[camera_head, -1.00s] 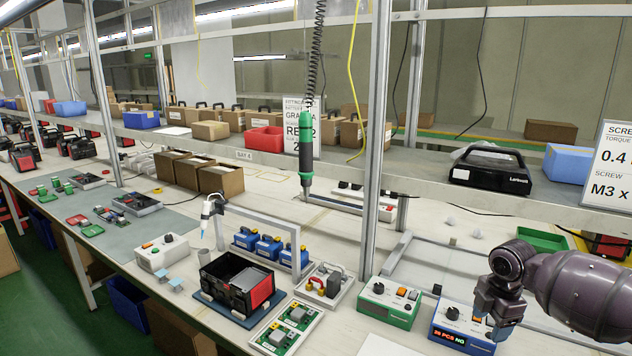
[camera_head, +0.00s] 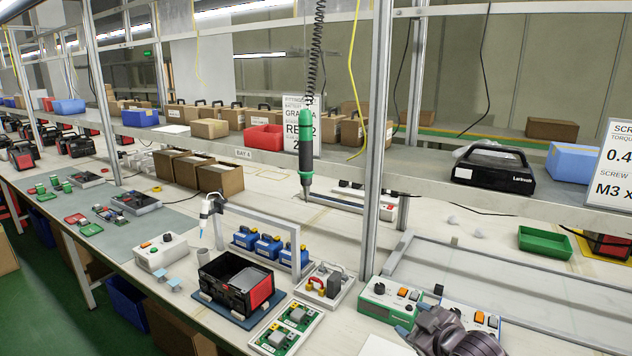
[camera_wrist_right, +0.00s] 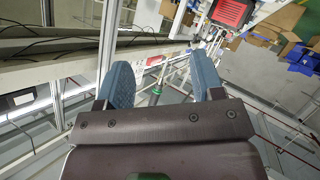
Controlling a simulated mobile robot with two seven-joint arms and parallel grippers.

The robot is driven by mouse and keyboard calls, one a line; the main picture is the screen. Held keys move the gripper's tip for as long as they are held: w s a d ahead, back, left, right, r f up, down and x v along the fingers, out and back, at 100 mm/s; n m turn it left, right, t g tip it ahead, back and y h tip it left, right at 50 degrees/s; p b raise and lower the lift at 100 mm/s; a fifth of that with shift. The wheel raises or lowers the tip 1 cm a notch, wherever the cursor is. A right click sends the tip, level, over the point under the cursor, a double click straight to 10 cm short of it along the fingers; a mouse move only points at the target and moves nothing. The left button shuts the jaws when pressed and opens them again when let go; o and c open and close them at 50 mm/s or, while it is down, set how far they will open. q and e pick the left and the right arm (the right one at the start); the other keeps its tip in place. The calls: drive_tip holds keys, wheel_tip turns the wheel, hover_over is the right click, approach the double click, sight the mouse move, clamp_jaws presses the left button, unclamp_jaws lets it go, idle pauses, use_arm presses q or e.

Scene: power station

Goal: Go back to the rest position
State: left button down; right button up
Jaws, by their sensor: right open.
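My right gripper (camera_head: 408,334) shows at the bottom edge of the head view, low and to the right of centre. It is partly cut off by the frame and overlaps the front of the control boxes. In the right wrist view its two blue fingers (camera_wrist_right: 163,82) stand apart with nothing between them. My left gripper is in neither view.
A green control box (camera_head: 388,302) and a blue control box (camera_head: 478,318) stand close to my right gripper. A black and red case (camera_head: 238,284) sits left of them on the bench. A green-and-black screwdriver (camera_head: 305,145) hangs on a coiled cord. A metal post (camera_head: 376,150) rises mid-bench.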

drive_tip(key=s+d+f+m+h, duration=0.1)
drive_tip(key=s+d+f+m, duration=0.1)
drive_tip(key=s+f, duration=0.4)
drive_tip(key=s+d+f+m+g+h, duration=0.1)
drive_tip(key=s+f+m, duration=0.3)
drive_tip(key=s, duration=1)
drive_tip(key=s+d+f+m+h, duration=0.3)
drive_tip(key=s+f, duration=0.5)
drive_tip(key=s, duration=0.3)
drive_tip(key=shift+d+f, duration=0.15)
drive_tip(key=shift+d, duration=0.25)
